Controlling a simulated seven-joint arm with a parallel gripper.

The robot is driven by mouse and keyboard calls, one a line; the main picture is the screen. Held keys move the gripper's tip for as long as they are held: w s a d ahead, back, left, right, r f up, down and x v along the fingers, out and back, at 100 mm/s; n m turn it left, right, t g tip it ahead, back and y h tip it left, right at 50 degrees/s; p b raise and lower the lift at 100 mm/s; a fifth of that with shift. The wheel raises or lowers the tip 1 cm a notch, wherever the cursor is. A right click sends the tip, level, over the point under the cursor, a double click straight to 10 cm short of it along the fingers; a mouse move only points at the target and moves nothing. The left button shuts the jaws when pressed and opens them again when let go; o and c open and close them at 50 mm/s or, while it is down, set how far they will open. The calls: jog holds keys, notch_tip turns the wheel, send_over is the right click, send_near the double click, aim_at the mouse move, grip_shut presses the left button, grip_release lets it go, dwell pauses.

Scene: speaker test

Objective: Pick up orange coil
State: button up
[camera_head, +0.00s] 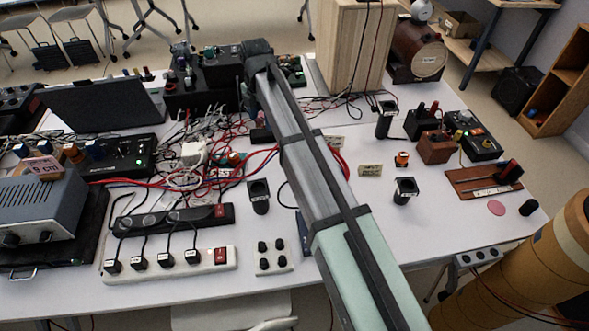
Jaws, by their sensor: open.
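The orange coil (402,159) is a small orange and dark spool on the white table, right of the arm. My arm reaches from the lower right to the back of the table. My gripper (250,103) is the dark part hanging at the arm's far end, well to the left of and behind the coil. It is open and apart from the coil. Its fingers are hard to make out against the dark equipment and cables.
A small label card (370,170) lies left of the coil, and a black holder (405,190) stands just in front. A black stand (385,120) is behind it, and a brown box (436,147) is to the right. Tangled cables (205,150) cover the table's left middle.

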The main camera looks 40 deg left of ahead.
jog(key=d+m, duration=0.8)
jog(key=d, duration=0.4)
jog(key=f+m, duration=0.2)
jog(key=m, duration=0.2)
jog(key=f+m, duration=0.2)
jog(key=m, duration=0.2)
jog(key=s+d+f+m, duration=0.1)
jog(key=f+m, duration=0.1)
jog(key=m, duration=0.3)
jog(key=shift+f, duration=0.1)
jog(key=shift+w+a+f, duration=0.1)
jog(key=shift+f, duration=1.65)
jog(key=shift+w+a+f, duration=0.1)
jog(key=shift+f, duration=1.6)
jog(key=shift+c, duration=0.3)
jog(key=c, duration=1)
